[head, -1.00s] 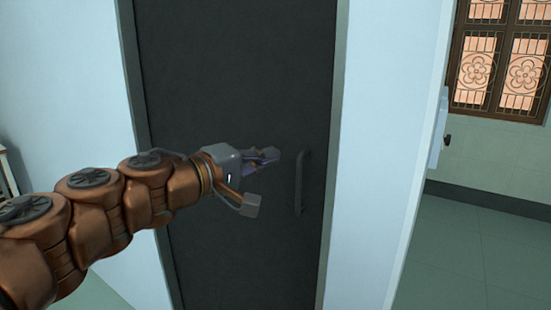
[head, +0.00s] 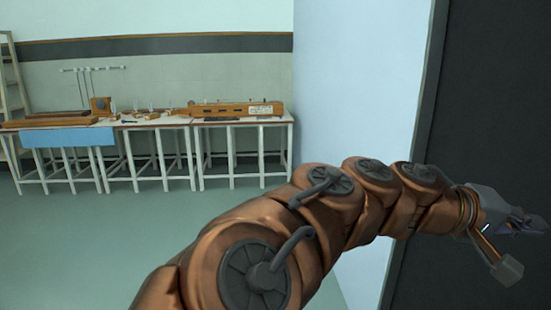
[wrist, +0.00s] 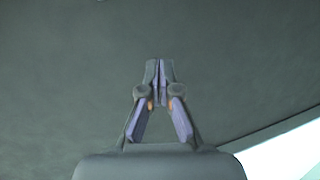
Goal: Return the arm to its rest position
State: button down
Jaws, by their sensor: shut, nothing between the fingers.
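My gripper (head: 528,224) is at the right edge of the head view, at the end of my outstretched copper arm. It is in front of the dark door (head: 478,110). In the wrist view my gripper (wrist: 159,64) has its fingers together with nothing between them. The dark surface of the door (wrist: 60,60) fills most of the view behind the fingers. I cannot tell how far the fingertips are from it. The door handle does not show in either view now.
A pale wall (head: 360,80) stands beside the door. White tables (head: 242,121) with wooden instruments line the back wall at the left, with a blue cloth (head: 67,138) over one edge. A shelf rack (head: 12,90) stands at the far left. Green floor (head: 90,240) is open between.

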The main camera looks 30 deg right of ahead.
jog(key=w+a+f+n+t+y, duration=0.25)
jog(key=w+a+f, duration=0.45)
jog(key=f, duration=0.4)
jog(key=w+a+f+n+t+y, duration=0.2)
jog(key=w+a+f+t+y, duration=0.2)
jog(key=w+a+f, duration=0.45)
jog(key=s+a+f+n+y, duration=0.2)
jog(key=a+f, duration=0.1)
jog(key=a, duration=0.3)
jog(key=s+a+f+n+g+y, duration=0.1)
jog(key=a+f+y, duration=0.1)
jog(key=a+f, duration=0.35)
jog(key=s+a+f+n+y, duration=0.2)
jog(key=a+y, duration=0.1)
jog(key=a, duration=0.4)
jog(key=s+p+v, duration=0.2)
jog(key=p+v, duration=0.7)
jog(key=v, duration=0.1)
jog(key=s+a+r+p+v, duration=0.1)
jog(key=s+p+v, duration=0.2)
jog(key=p+v, duration=0.7)
jog(key=shift+r+m+t, duration=0.35)
jog(key=shift+r+t, duration=0.1)
jog(key=shift+r, duration=0.05)
jog(key=shift+h, duration=0.25)
